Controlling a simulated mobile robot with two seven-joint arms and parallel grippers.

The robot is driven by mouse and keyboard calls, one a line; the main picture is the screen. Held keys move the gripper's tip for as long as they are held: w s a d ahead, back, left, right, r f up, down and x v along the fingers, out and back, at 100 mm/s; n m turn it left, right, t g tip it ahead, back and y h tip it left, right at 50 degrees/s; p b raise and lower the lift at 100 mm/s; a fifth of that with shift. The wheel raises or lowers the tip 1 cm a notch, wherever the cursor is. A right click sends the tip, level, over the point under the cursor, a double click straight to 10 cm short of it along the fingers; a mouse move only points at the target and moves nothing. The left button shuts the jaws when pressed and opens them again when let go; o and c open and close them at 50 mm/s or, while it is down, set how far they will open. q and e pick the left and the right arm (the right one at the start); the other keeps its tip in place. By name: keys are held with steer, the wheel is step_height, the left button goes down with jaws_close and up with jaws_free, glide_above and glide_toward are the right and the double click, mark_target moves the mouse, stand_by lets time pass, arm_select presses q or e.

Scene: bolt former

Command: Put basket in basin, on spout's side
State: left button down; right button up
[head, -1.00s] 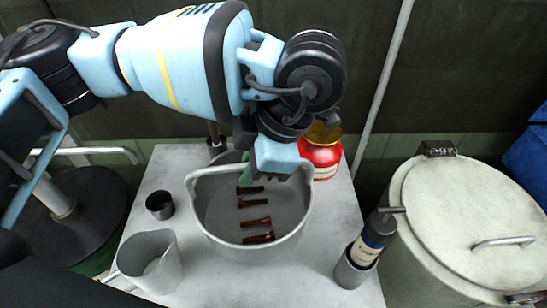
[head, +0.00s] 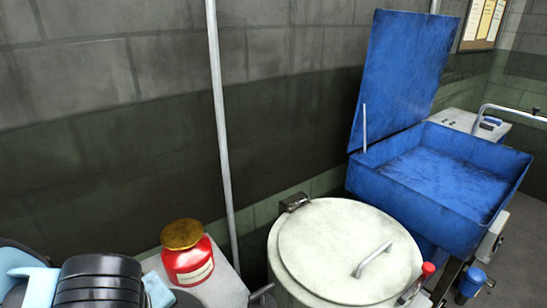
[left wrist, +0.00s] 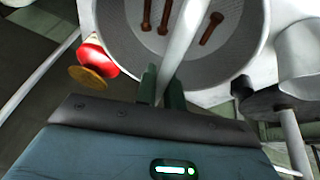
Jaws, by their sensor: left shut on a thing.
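The basket (left wrist: 118,38) is a grey round bucket with a handle and several brown bolts inside, seen from above in the left wrist view. My left gripper (left wrist: 162,90) is shut on its handle, at the basket's rim. In the head view only part of my left wrist shows at the bottom left; the fingers and most of the basket are out of frame. The blue basin (head: 405,205) stands at the right with its lid (head: 408,65) raised and dark blue liquid inside. A bent metal spout (head: 513,109) is at its far right. My right gripper is out of view.
A red jar with a gold lid (head: 187,265) stands on the white table (head: 228,287), close to my left wrist. A round cream drum with a handled lid (head: 335,245) stands between table and basin. A thin grey pipe (head: 222,140) runs up the wall.

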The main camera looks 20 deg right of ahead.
arm_select(q)
steer(key=m+h, duration=0.1)
steer(key=m, duration=0.1)
steer(key=d+m, duration=0.1)
steer(key=m, duration=0.1)
steer(key=m+h, duration=0.1)
steer(key=m, duration=0.1)
steer(key=shift+s+d+f+m+h, duration=0.2)
steer(key=shift+d+m+h, duration=0.1)
steer(key=shift+d, duration=0.05)
steer(key=shift+s, duration=0.15)
